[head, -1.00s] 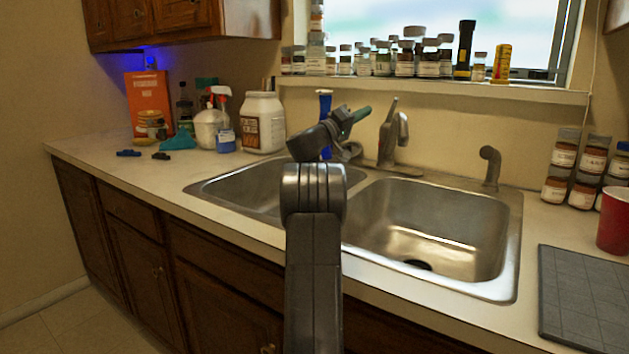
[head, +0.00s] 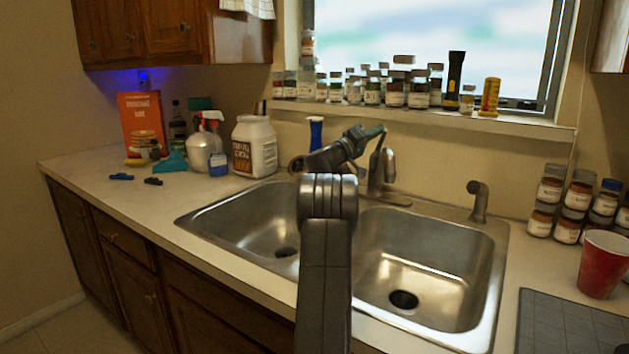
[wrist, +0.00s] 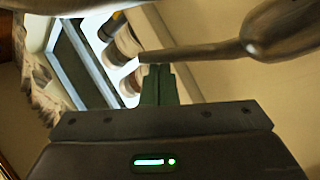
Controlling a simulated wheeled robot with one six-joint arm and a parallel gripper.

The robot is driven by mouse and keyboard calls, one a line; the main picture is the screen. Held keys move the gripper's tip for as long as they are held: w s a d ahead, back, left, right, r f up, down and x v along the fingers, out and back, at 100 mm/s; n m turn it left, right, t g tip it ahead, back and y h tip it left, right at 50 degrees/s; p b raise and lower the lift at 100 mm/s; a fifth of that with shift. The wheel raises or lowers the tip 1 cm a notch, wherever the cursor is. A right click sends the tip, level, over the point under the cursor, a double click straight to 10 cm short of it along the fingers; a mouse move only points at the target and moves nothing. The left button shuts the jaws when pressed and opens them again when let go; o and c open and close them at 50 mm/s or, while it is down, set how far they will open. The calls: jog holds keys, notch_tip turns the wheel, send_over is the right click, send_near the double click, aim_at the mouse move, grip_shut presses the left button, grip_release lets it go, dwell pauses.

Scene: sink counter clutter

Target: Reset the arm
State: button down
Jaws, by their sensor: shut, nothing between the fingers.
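My arm rises from the bottom of the head view and bends over the divider of the double sink (head: 400,262). My gripper (head: 378,131) is above the back of the sink, beside the faucet (head: 383,165), its green fingers pointing right. In the wrist view the green fingers of my gripper (wrist: 158,84) are together with nothing between them. The faucet spout (wrist: 200,52) crosses close in front of the fingertips there; I cannot tell whether they touch.
A white jug (head: 254,147), spray bottle (head: 205,140) and orange box (head: 141,117) stand left. Jars line the windowsill (head: 440,115). A red cup (head: 603,265) and dark mat (head: 570,325) are at right.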

jog(key=shift+w+r+n+p, duration=0.25)
jog(key=shift+r+n+p, duration=0.15)
jog(key=shift+p, duration=0.8)
jog(key=w+n+y+p, duration=0.1)
jog(key=p, duration=0.6)
jog(key=w+n+y+p, duration=0.1)
jog(key=n+p, duration=0.1)
jog(key=p, duration=0.5)
jog(key=shift+a+r+t, duration=0.2)
jog(key=shift+r+t, duration=0.1)
jog(key=shift+r, duration=0.05)
jog(key=n+p, duration=0.1)
jog(key=p, duration=0.2)
jog(key=shift+w, duration=0.3)
jog(key=shift+w+f+y+p, duration=0.15)
jog(key=shift+y+p, duration=0.15)
jog(key=shift+p, duration=0.55)
jog(key=shift+a+f, duration=0.1)
